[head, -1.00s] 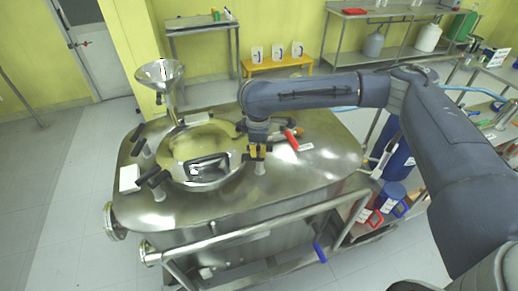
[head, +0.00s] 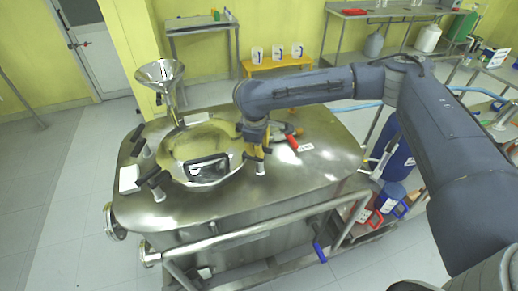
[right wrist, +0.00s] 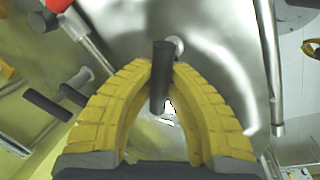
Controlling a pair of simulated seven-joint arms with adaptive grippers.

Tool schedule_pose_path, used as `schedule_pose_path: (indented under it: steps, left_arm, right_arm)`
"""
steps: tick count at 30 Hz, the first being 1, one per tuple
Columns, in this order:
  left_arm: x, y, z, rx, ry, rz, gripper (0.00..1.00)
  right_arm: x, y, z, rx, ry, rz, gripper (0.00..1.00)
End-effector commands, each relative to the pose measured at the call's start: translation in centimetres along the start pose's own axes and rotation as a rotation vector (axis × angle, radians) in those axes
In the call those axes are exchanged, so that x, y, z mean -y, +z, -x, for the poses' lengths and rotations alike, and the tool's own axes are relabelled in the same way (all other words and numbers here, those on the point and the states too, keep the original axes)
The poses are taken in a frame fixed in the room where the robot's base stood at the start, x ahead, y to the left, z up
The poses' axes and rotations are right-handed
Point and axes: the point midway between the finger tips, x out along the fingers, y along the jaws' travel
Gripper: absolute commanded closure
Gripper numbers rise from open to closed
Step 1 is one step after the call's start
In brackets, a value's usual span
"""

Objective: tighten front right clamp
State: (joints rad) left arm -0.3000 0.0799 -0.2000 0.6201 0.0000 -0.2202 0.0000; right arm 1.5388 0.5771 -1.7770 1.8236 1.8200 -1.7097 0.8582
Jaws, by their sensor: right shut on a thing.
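My right gripper (head: 256,152) is at the lid's front right edge, over the front right clamp (head: 260,168). In the right wrist view, the yellow fingers of my right gripper (right wrist: 165,100) close around the clamp's black handle (right wrist: 161,75). A pale round end shows beside the handle. The fingers hide part of the clamp in the head view. My left gripper is not in view.
A red-handled valve (head: 292,142) lies just right of the gripper. A steel funnel (head: 160,73) stands at the back left of the vessel, and a white box (head: 129,178) sits at its left. A steel rail (head: 250,222) runs along the front.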

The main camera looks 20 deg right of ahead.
Motion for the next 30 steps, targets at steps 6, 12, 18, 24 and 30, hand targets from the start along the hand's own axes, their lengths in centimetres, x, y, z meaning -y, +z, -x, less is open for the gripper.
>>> schedule_pose_path:
  steps: [6,12,18,24,30]
  left_arm:
    - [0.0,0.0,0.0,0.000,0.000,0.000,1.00]
    - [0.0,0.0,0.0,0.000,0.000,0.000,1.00]
    - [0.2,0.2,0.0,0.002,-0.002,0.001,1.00]
    - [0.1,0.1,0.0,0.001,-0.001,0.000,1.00]
    - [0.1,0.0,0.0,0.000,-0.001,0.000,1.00]
  right_arm:
    - [0.0,-0.1,0.1,-0.003,0.000,-0.001,0.74]
    - [0.0,-0.1,0.1,-0.002,0.000,0.000,0.59]
    - [0.0,0.0,0.1,-0.002,0.000,0.000,0.59]
    - [-0.1,-0.1,1.9,-0.004,0.002,0.002,0.59]
    - [-0.1,-0.1,5.5,-0.004,0.004,0.002,0.59]
